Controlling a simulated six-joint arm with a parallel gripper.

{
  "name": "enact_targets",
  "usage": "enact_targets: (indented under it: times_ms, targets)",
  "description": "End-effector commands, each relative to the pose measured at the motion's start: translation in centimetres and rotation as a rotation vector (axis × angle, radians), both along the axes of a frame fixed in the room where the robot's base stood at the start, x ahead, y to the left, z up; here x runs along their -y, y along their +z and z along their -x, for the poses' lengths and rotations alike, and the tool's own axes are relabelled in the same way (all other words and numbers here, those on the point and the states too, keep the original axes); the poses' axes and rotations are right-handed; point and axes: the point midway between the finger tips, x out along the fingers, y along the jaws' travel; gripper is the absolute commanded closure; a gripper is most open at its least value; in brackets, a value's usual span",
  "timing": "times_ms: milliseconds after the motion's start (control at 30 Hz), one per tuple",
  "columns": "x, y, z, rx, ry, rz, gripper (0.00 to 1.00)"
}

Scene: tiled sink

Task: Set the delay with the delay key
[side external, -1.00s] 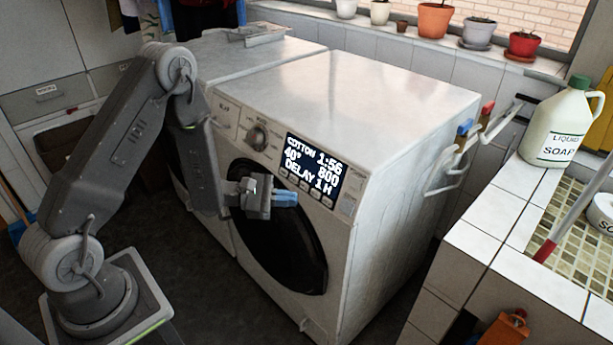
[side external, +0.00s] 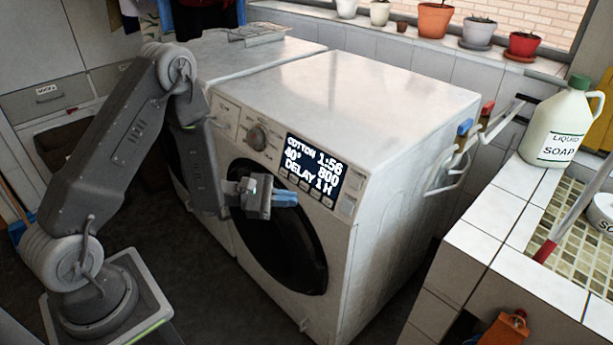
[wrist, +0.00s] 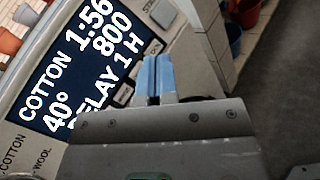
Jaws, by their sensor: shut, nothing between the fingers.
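The washing machine (side external: 385,115) stands in the middle of the side view. Its dark display (side external: 314,170) reads COTTON 1:56, 40°, 800, DELAY 1 H; the display (wrist: 75,62) fills the upper left of the wrist view. A row of small keys (side external: 305,187) runs along the display's lower edge; which one is the delay key I cannot read. My gripper (side external: 292,199) has its blue fingers shut and empty, just below the key row in front of the panel. In the wrist view the fingertips (wrist: 157,62) are together near the keys; I cannot tell whether they touch one. The fingers partly hide the row.
A round dial (side external: 257,138) sits left of the display. The dark door (side external: 275,240) is below my gripper. A tiled counter (side external: 492,220) with a liquid soap jug (side external: 557,125) stands to the right.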

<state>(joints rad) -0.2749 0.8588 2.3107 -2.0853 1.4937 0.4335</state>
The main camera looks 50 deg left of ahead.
Motion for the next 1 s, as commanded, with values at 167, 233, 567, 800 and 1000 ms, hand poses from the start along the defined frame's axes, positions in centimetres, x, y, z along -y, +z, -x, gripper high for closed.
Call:
enact_targets:
  times_ms: [167, 233, 567, 800, 1000]
  targets:
    - [0.0, 0.0, 0.0, 0.000, 0.000, 0.000, 1.00]
    - [0.0, 0.0, 0.0, 0.000, 0.000, 0.000, 1.00]
    - [0.0, 0.0, 0.0, 0.000, 0.000, 0.000, 1.00]
    - [-0.1, 0.6, 1.7, -0.001, 0.003, 0.000, 1.00]
    - [0.0, 1.3, 3.6, 0.000, 0.001, 0.000, 1.00]
